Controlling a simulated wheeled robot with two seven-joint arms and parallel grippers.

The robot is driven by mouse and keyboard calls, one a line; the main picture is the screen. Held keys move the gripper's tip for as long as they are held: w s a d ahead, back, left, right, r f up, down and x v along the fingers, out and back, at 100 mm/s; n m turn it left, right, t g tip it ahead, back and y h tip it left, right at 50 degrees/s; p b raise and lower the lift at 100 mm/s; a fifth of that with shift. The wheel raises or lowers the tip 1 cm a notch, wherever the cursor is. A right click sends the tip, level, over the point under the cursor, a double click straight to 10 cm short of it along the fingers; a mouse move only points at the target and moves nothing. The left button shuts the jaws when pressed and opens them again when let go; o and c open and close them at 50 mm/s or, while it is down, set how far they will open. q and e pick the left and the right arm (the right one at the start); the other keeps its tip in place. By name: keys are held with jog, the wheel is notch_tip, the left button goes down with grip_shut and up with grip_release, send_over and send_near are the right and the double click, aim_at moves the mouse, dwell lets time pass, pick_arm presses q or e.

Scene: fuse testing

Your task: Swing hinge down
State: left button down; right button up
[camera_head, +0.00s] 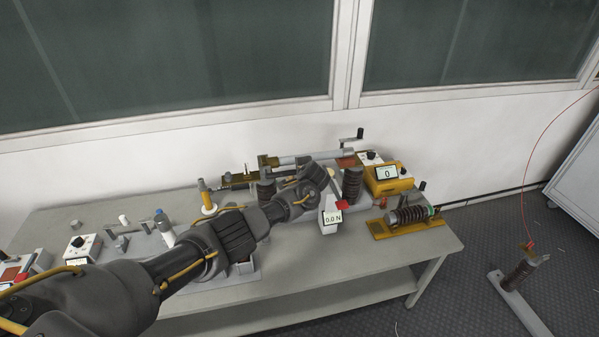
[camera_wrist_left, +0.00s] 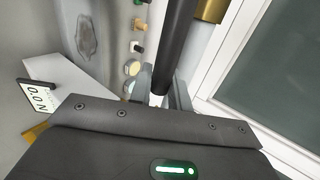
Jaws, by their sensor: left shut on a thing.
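My left gripper (camera_head: 322,178) is over the back of the bench, and its fingertips are hidden in the head view. In the left wrist view the gripper (camera_wrist_left: 162,92) has its two grey fingers on either side of the end of a dark rod (camera_wrist_left: 176,45) and is shut on it. A grey tube with a brass end (camera_wrist_left: 209,10) runs beside the rod. In the head view a grey tube (camera_head: 308,157) lies at the back of the bench near a brass fitting (camera_head: 268,161). I cannot tell which part is the hinge. My right gripper is out of view.
A white force gauge reading 0.0 N (camera_head: 333,218) stands by the gripper. Brown ribbed insulators (camera_head: 352,184), a yellow meter reading 0 (camera_head: 388,178) and a coil on a yellow base (camera_head: 408,216) stand to the right. The bench front (camera_head: 350,256) is clear.

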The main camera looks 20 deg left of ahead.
pick_arm(q)
jog(key=shift+s+f, duration=0.1)
jog(key=shift+f, duration=0.15)
jog(key=c, duration=1.4)
grip_release()
jog(key=shift+r, duration=0.15)
jog(key=shift+o, duration=0.2)
jog(key=shift+r, duration=0.15)
jog(key=v, duration=1)
jog(key=shift+s+d+p, duration=0.25)
jog(key=shift+s+p, duration=0.05)
jog(key=shift+p, duration=0.1)
